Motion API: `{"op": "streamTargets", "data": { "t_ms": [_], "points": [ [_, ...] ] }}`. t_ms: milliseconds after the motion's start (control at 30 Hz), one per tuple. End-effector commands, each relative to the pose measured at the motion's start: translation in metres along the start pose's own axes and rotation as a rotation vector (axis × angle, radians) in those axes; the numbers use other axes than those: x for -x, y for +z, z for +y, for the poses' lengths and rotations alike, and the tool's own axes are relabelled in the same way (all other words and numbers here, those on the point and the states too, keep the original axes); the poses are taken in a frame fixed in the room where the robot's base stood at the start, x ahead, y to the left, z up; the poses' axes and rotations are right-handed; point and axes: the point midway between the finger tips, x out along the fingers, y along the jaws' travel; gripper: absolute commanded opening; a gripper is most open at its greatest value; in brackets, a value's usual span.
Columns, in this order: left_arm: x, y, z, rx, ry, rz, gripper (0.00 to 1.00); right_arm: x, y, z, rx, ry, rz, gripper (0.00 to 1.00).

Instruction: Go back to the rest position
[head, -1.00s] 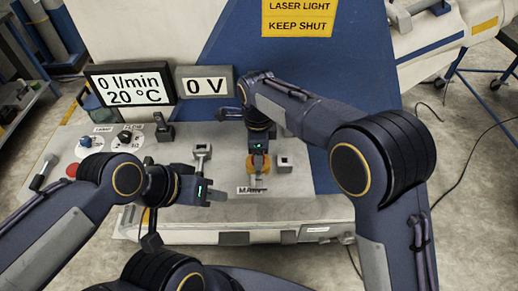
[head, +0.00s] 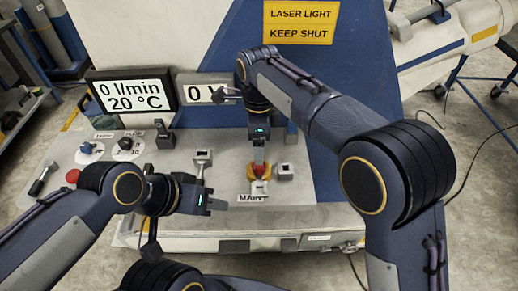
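My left gripper (head: 218,203) hangs over the front edge of the grey control panel (head: 225,165), pointing right, left of the MAIN label. It is seen side-on and holds nothing that I can see; its finger gap does not show. My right gripper (head: 259,165) points down, with its fingertips just above or at the red and yellow MAIN switch (head: 261,184). The fingers overlap the switch in the picture, so I cannot tell whether they touch it. The gap between them does not show clearly.
Small levers and blocks (head: 285,171) stand on the panel near the switch. Lamp and flow knobs (head: 126,148) and a red button (head: 73,176) are at the left. A display reading 0 l/min, 20 °C (head: 132,92) and a partly covered voltage display (head: 203,88) stand behind.

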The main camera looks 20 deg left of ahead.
Motion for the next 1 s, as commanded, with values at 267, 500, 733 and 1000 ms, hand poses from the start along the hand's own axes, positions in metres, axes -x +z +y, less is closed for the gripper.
{"op": "streamTargets", "data": {
  "t_ms": [267,500,733,1000],
  "points": [
    [0.0,0.0,0.0,0.0,0.0,0.0,0.36,0.008,0.0,0.0,0.0,0.0,0.0,0.85],
    [0.0,0.0,0.0,0.0,0.0,0.0,0.36,0.007,0.0,0.0,-0.001,0.0,0.001,0.85],
    [0.0,0.0,0.0,0.0,0.0,0.0,0.36,0.022,-0.03,0.002,0.033,-0.008,-0.038,0.85],
    [0.0,0.0,0.0,0.0,0.0,0.0,0.36,0.074,-0.175,0.059,0.287,-0.143,-0.202,0.85]
  ]
}}
